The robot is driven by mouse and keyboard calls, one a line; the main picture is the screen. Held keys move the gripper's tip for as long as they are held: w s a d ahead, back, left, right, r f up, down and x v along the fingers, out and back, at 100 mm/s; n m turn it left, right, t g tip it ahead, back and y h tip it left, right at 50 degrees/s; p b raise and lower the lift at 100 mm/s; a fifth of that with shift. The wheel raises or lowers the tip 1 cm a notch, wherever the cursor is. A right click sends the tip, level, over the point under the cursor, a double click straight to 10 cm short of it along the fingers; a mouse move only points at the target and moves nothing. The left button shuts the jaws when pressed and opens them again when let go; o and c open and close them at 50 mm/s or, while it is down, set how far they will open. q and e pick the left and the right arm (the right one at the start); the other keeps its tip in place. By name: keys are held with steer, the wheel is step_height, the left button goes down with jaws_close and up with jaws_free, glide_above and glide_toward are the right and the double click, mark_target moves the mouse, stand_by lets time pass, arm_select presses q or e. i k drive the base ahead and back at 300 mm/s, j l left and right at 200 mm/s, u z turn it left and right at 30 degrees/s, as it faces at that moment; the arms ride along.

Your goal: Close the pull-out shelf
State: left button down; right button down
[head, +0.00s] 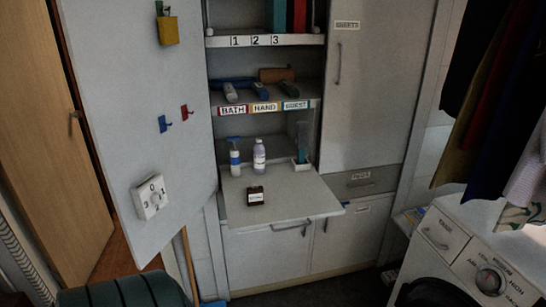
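The pull-out shelf (305,199) is a pale board that sticks out toward me from the tall white cabinet, below the labelled shelves. On it stand a white and blue bottle (235,160), a pale purple bottle (259,156) and a small white holder with a teal item (301,152). A small dark box with a white label (255,196) sits nearer its front. Neither of my grippers is in the head view.
An open white door (140,90) with hooks and a dial stands at the left. A closed cabinet door (371,80) is right of the shelves. A washing machine (470,255) is at lower right, with clothes hanging above. The dark floor in front is partly clear.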

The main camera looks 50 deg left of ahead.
mark_target(292, 193)
steer(key=u, duration=1.65)
